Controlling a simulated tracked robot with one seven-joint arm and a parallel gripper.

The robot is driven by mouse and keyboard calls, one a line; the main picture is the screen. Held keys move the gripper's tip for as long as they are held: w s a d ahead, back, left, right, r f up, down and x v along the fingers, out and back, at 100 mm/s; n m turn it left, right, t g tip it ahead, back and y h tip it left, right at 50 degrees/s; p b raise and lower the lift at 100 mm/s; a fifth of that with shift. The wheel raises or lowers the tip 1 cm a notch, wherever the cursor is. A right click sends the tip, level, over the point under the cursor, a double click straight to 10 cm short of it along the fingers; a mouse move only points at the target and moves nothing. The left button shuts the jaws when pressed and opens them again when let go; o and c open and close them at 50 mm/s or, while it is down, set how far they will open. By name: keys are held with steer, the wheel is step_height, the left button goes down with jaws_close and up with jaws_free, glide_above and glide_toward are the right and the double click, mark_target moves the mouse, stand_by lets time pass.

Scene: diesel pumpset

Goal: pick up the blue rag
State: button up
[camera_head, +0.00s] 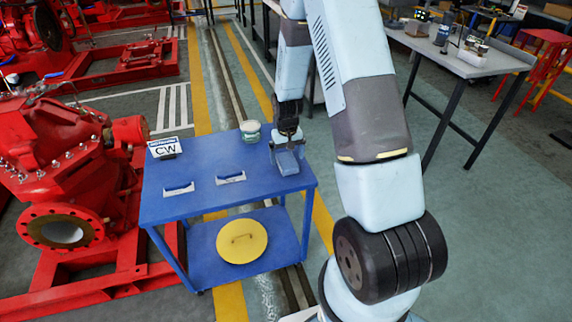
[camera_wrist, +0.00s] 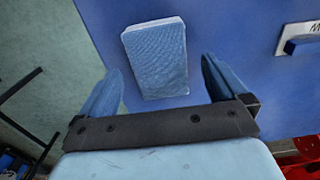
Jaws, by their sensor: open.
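The blue rag (camera_wrist: 155,52) is a folded, textured block lying on the blue table (camera_head: 240,170). In the head view the rag (camera_head: 287,161) is near the table's right edge, below my gripper (camera_head: 287,139). In the wrist view my gripper (camera_wrist: 161,66) is open, with one finger on each side of the rag's near part. The fingers appear above the rag with nothing between them. The head view does not show the exact gap.
On the table are a CW sign (camera_head: 165,148), two labelled plates with blue handles (camera_head: 179,188) (camera_head: 231,178), and a greenish-white round item (camera_head: 250,131). A yellow disc (camera_head: 242,241) lies on the lower shelf. A red pump (camera_head: 60,150) stands close on the left.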

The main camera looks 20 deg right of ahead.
steer(key=shift+f, duration=1)
steer(key=shift+c, duration=0.3)
steer(key=c, duration=1.2)
steer(key=shift+r, duration=0.15)
